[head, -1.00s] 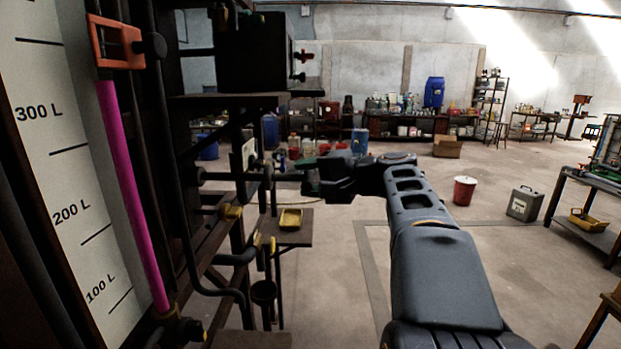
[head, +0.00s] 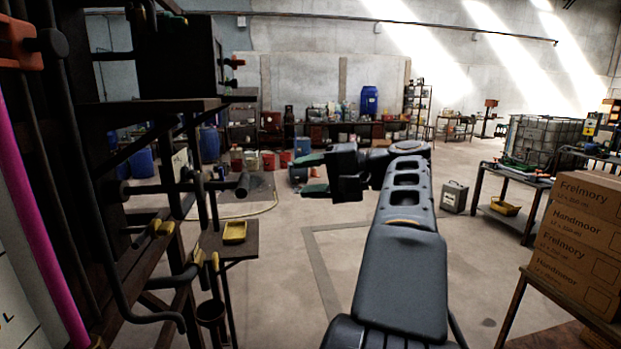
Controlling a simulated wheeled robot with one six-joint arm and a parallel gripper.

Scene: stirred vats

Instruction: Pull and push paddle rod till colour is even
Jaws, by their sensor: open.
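My gripper (head: 313,174) is open and empty, its fingers pointing left in mid-picture. A dark horizontal rod (head: 165,187) sticks out to the right from the dark frame on the left and ends in a thick dark crosswise grip (head: 243,185). It looks like the paddle rod, but I cannot be sure. The gripper is right of this grip in the picture and apart from it. A magenta sight tube (head: 40,235) stands at the left edge, partly cut off. The vat's inside and its liquid are not in view.
A small shelf (head: 238,250) with a yellow tray (head: 235,231) juts out below the rod. Pipes and valves crowd the left. Cartons (head: 585,235) stand on a table at the right. The floor (head: 300,300) in between is mostly open.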

